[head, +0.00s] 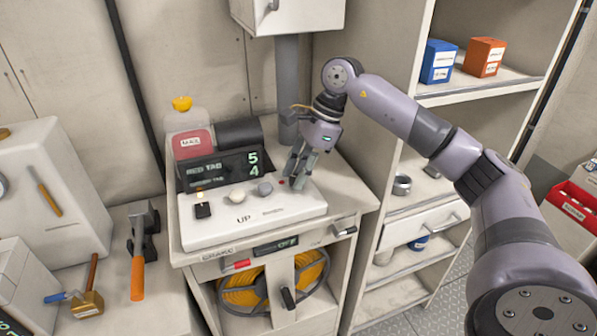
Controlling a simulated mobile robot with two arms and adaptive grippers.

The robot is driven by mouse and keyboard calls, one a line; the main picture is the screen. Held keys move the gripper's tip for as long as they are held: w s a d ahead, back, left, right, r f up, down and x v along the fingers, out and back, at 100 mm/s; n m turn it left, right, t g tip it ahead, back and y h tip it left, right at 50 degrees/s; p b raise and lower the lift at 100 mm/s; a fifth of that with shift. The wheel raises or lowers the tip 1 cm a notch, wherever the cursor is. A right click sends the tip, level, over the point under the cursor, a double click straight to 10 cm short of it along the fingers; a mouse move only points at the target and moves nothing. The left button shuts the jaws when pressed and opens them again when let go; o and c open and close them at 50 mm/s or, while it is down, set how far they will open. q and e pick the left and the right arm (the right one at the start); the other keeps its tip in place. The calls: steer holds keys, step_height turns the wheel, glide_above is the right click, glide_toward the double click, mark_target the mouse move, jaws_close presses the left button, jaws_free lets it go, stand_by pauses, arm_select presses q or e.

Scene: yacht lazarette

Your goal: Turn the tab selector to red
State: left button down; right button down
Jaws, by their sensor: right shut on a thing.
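A white control panel (240,226) with a sloped top stands on a cabinet. Behind its controls a dark display (222,168) reads "RED TAB" with green digits 5 and 4. My right gripper (297,179) points down at the right end of the panel and is shut on a small control there, which looks like the tab selector; the fingers hide most of it, so its setting cannot be read. A small red mark (282,183) shows just left of the fingertips. My left gripper is out of view.
On the panel are a black switch (203,210), a cream knob (236,197) and a grey knob (265,188). Below are a crank handle (345,231) and an orange hose reel (240,292). Shelves (480,84) stand to the right; an orange-handled hammer (137,270) lies left.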

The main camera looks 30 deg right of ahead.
steer(key=c, duration=1.3)
jaws_free()
steer(key=shift+d+r, duration=0.15)
steer(key=shift+r, duration=0.15)
steer(key=v, duration=1.1)
steer(key=shift+r, duration=0.15)
steer(key=shift+s+d, duration=0.1)
